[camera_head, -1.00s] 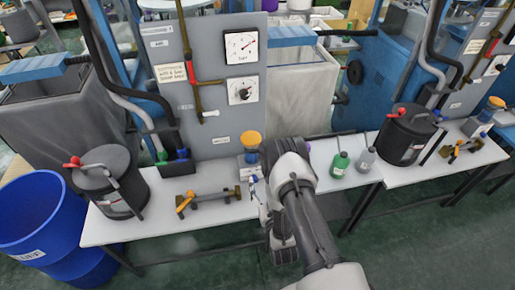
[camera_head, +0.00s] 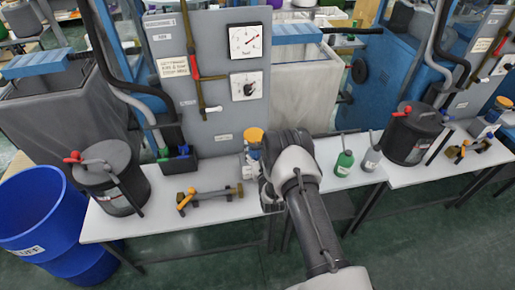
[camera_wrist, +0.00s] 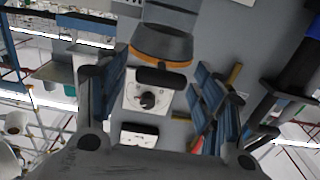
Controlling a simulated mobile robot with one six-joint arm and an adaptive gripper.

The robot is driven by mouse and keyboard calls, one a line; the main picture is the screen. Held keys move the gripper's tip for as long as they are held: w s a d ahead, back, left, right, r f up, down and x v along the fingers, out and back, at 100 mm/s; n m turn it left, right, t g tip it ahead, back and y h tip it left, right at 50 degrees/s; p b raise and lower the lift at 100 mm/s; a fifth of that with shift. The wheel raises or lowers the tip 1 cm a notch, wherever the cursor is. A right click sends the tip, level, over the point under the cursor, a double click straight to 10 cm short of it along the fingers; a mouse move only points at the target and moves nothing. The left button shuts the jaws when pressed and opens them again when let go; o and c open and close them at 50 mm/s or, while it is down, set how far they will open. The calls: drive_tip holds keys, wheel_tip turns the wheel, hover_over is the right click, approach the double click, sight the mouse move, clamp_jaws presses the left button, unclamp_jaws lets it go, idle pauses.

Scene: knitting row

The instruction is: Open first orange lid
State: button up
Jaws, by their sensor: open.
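The first orange lid (camera_head: 253,134) tops a small container on the left white bench, just left of my arm in the head view. My wrist partly covers it and the container there. In the wrist view, a grey round body with an orange rim (camera_wrist: 162,62) shows at the top middle, between and beyond my finger tips; it appears to be this lid and container. My gripper (camera_wrist: 160,78) is open, with one finger on each side and nothing seen held.
A grey panel with gauges (camera_head: 245,42) rises behind the bench. A brass-coloured fitting (camera_head: 210,195) and a dark pot (camera_head: 110,175) stand to the left. Another orange lid (camera_head: 502,102) is far right.

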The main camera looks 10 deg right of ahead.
clamp_jaws()
idle(0.9)
